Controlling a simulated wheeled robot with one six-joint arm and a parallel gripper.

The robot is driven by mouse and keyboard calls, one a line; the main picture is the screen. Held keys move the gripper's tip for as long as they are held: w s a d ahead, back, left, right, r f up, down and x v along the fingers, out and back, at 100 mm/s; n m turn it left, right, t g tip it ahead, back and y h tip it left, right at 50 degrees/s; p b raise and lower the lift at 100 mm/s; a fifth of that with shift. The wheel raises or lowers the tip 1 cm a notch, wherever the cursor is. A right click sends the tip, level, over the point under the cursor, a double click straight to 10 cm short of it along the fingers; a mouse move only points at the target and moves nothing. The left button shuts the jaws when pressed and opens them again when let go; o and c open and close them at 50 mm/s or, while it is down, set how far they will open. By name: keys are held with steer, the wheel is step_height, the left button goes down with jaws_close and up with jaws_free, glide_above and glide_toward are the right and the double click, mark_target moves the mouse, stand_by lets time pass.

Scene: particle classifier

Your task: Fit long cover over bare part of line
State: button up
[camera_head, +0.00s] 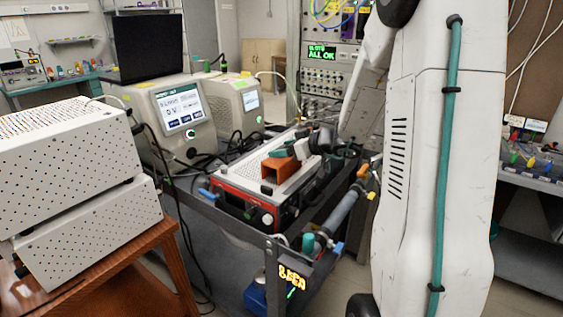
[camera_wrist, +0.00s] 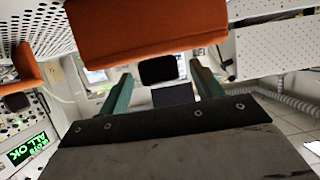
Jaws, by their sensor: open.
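An orange channel-shaped piece, which looks like the long cover (camera_head: 279,172), sits on top of the red-and-black instrument on the cart. In the wrist view a large orange piece (camera_wrist: 145,30) fills the top centre, close to the camera. My gripper (camera_wrist: 160,72) has two teal fingers spread wide, with nothing visibly clamped between them. A black pad (camera_wrist: 158,70) shows between the fingertips, below the orange piece. A grey pipe, possibly the line (camera_head: 343,208), runs along the cart's right side with coloured fittings. I cannot tell which part of it is bare.
The red-fronted instrument (camera_head: 248,205) stands on the dark cart (camera_head: 205,207). Grey test units (camera_head: 172,112) stand behind it. White perforated boxes (camera_head: 75,190) on a wooden stand (camera_head: 140,262) are at left. A second orange piece (camera_wrist: 27,70) shows at the wrist view's left. Loose cables hang at the cart's left.

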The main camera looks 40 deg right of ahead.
steer(key=shift+w+a+f, duration=0.15)
steer(key=shift+w+a, duration=0.1)
steer(key=shift+w, duration=0.25)
steer(key=c, duration=1.2)
steer(key=shift+o, duration=0.2)
